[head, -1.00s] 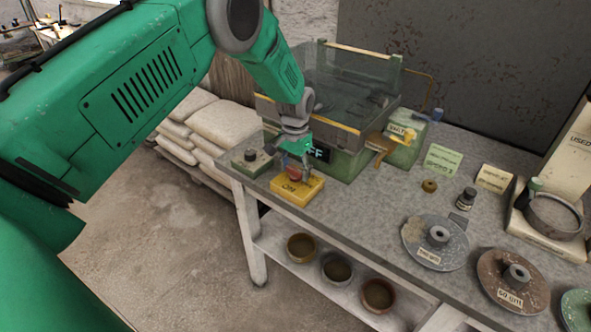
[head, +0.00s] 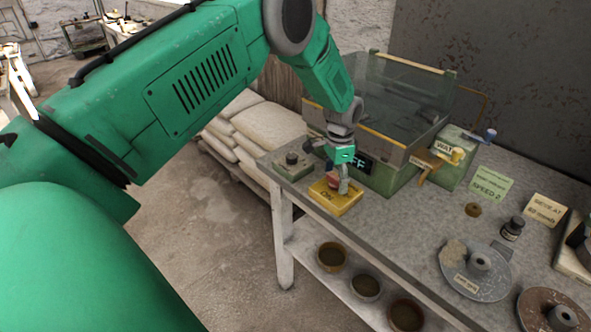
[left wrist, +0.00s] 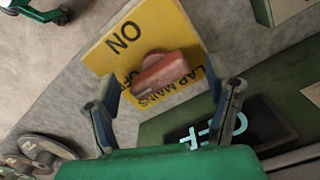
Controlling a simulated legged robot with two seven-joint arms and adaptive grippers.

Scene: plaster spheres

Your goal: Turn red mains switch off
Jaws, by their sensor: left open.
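The red mains switch (left wrist: 163,72) is a red bar knob on a yellow panel (left wrist: 120,45) lettered ON, OFF and LAP MAINS. In the head view the yellow panel (head: 335,198) sits at the near left corner of the bench, and the knob is mostly hidden by my left gripper (head: 338,182). In the left wrist view my left gripper (left wrist: 161,80) is open, one finger on either side of the knob; whether they touch it I cannot tell. A dark display (left wrist: 205,128) beside the panel shows bright letters, partly covered, ending in FF. My right gripper is out of view.
Behind the panel stands a green machine with a clear cover (head: 385,95). A small green box with a black knob (head: 292,160) is left of the panel. Round discs (head: 476,270) lie to the right. Bowls (head: 366,286) sit on the shelf below.

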